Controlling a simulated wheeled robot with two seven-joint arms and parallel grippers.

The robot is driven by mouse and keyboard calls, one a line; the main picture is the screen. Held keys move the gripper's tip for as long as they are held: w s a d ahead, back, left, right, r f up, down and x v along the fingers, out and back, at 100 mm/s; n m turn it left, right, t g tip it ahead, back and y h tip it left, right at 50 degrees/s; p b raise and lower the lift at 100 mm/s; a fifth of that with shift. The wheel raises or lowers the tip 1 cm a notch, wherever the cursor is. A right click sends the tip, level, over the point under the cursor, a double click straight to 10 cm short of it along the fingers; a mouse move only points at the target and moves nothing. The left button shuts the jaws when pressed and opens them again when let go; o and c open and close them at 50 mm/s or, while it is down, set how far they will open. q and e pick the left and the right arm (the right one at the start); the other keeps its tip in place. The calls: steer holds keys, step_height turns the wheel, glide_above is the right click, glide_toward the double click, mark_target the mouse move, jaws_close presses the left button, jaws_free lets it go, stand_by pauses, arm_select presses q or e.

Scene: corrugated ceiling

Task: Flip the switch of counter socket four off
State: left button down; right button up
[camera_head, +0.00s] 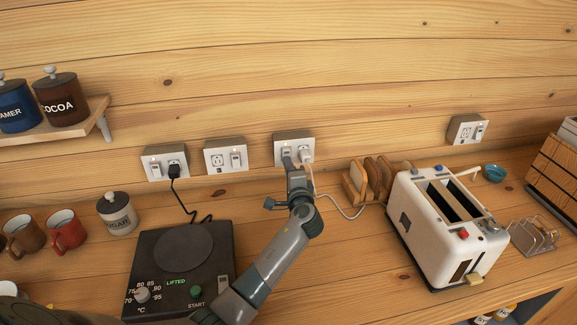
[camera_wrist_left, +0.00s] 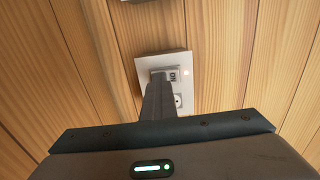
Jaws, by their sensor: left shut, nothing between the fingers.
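Several counter sockets are on the wooden wall: one with a black plug (camera_head: 165,163) at left, one without a plug (camera_head: 226,156), one with a white plug (camera_head: 294,148), and one apart at far right (camera_head: 467,129). No number labels are legible. My left gripper (camera_head: 288,161) is shut and empty, with its fingertips at the lower left of the white-plug socket, by its rocker switch. In the left wrist view the shut fingers (camera_wrist_left: 158,88) overlap that socket plate (camera_wrist_left: 172,62), just below the switch (camera_wrist_left: 163,75). A small light glows beside it. Contact cannot be told. My right gripper is not in view.
A black hot plate (camera_head: 150,240) sits left of my arm. Mugs (camera_head: 67,230) and a sugar jar (camera_head: 117,214) are at left.

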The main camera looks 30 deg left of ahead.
arm_select(q)
steer(key=shift+a+f, duration=0.2)
steer(key=shift+f, duration=0.05)
stand_by(0.8)
